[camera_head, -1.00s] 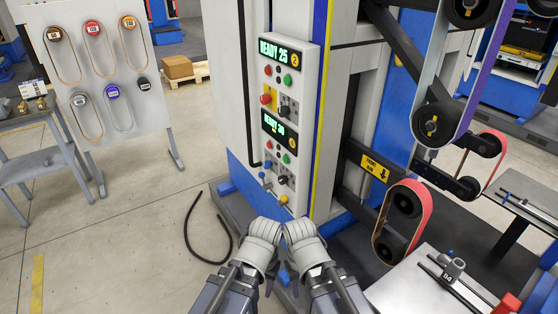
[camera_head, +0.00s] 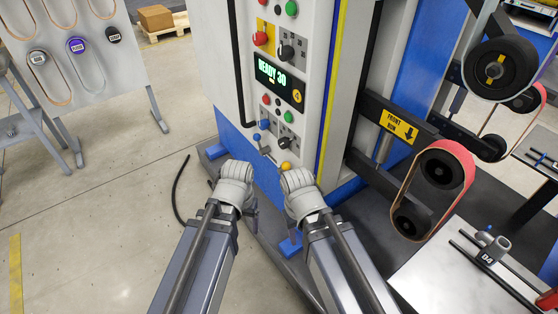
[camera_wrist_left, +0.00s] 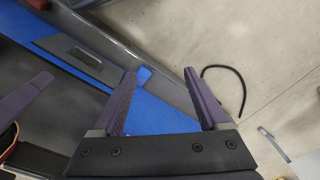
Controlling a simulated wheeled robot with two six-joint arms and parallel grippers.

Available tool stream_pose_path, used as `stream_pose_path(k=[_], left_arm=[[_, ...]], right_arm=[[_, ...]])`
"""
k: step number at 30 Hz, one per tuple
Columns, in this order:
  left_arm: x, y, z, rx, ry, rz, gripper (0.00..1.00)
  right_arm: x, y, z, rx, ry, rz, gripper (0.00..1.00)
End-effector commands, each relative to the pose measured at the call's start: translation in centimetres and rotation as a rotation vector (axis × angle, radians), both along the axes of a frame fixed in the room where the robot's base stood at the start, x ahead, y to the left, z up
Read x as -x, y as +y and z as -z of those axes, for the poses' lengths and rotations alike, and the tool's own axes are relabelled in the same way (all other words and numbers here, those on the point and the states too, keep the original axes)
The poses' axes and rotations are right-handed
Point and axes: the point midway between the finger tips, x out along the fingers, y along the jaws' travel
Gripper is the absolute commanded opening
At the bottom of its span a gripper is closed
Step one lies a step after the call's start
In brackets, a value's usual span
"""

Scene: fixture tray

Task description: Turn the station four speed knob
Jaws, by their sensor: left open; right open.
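The control panel's lower section carries a green display reading READY 30 (camera_head: 278,80) and a yellow 4 badge (camera_head: 297,96). Below it is the station four speed knob (camera_head: 286,144), dark on a grey plate, under a red button (camera_head: 266,100) and a green button (camera_head: 290,116). My left gripper (camera_head: 250,215) hangs below and left of the panel, fingers pointing down. In the left wrist view its two purple fingers (camera_wrist_left: 160,76) are spread and empty. My right gripper (camera_head: 292,222) is just right of it, below the panel, its fingers mostly hidden by its wrist. Neither touches the knob.
An upper knob (camera_head: 286,52) and red stop button (camera_head: 260,38) sit above the display. A blue-tipped lever (camera_head: 262,140) and yellow ball (camera_head: 285,166) are near the lower knob. A red belt (camera_head: 443,175) on rollers stands right. A black cable (camera_head: 180,190) lies on open floor left.

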Motion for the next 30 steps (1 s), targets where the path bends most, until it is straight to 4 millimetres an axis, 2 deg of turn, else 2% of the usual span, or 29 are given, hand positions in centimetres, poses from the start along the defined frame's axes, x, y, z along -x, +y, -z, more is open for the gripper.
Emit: stream_pose_path(k=[1, 3, 8, 12, 17, 20, 25, 30], left_arm=[[-0.6, 0.8, 3.3, 0.014, -0.008, -0.02, 0.77], [-1.2, 1.5, 5.3, 0.039, -0.019, -0.037, 0.77], [-2.8, 2.4, 9.1, 0.125, -0.052, -0.042, 0.77], [-5.1, 1.6, 11.4, 0.279, -0.117, 0.026, 0.77], [-8.0, -1.3, 9.4, 0.499, -0.254, 0.187, 0.77], [-9.9, -3.2, 7.1, 0.63, -0.376, 0.292, 0.77], [-13.7, -5.4, 1.3, 0.829, -0.676, 0.458, 0.77], [-16.8, -5.3, -4.5, 0.93, -0.99, 0.546, 0.77]], right_arm=[[0.0, 0.0, 3.3, 0.0, 0.0, 0.0, 0.5], [0.0, 0.0, 5.3, 0.0, 0.0, 0.0, 0.5], [0.0, 0.0, 9.2, 0.0, 0.0, 0.0, 0.5], [0.0, 0.0, 12.2, 0.0, 0.0, 0.0, 0.5], [0.0, 0.0, 12.4, 0.0, 0.0, -0.001, 0.5], [0.0, 0.0, 12.4, 0.0, 0.0, 0.0, 0.5], [0.0, 0.0, 12.3, 0.0, 0.0, 0.0, 0.5], [0.0, 0.0, 12.3, 0.0, 0.0, 0.0, 0.5]])
